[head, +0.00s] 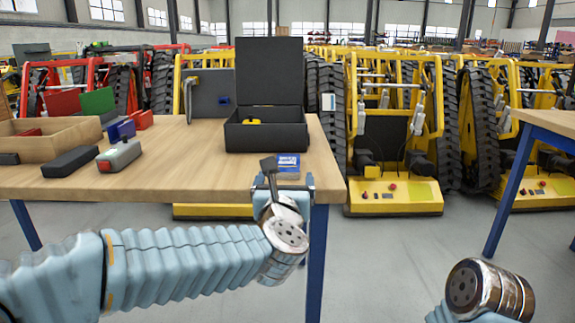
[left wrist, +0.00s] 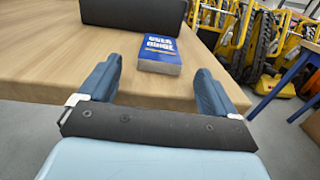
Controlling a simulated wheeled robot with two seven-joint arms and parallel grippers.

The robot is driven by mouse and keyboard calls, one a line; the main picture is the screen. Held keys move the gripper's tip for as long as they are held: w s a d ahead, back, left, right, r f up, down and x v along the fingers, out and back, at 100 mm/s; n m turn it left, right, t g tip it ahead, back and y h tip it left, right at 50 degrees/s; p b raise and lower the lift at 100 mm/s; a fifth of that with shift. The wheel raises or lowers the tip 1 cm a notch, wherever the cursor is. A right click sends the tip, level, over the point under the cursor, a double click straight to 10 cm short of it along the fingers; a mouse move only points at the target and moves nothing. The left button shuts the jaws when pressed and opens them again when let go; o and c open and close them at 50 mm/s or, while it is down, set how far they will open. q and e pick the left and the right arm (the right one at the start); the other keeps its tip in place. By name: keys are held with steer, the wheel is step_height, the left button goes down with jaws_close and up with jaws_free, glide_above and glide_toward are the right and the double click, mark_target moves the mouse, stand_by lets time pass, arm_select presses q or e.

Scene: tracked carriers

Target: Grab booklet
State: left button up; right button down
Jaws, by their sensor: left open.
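The booklet (head: 288,161) is a small blue block near the right front corner of the wooden table (head: 190,178). In the left wrist view the booklet (left wrist: 160,52) shows a blue cover reading "USER GUIDE" and pale page edges. My left gripper (head: 283,180) is at the table's front edge, just short of the booklet. In the left wrist view the fingers of my left gripper (left wrist: 160,84) are spread apart and empty, with the booklet ahead, between their lines. My right arm shows only as a wrist end at the lower right; its gripper's fingers are not seen.
An open black case (head: 268,130) stands behind the booklet. A grey device (head: 119,155), a dark block (head: 71,161) and a wooden box (head: 60,140) lie to the left. Another table (head: 550,120) stands at the right. Yellow tracked carriers (head: 395,195) fill the background.

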mark_target(286, 173)
arm_select(q)
steer(key=w+p, duration=0.1)
steer(key=w, duration=0.4)
steer(key=shift+w+d, duration=0.1)
steer(key=shift+d, duration=0.05)
steer(key=c, duration=1.1)
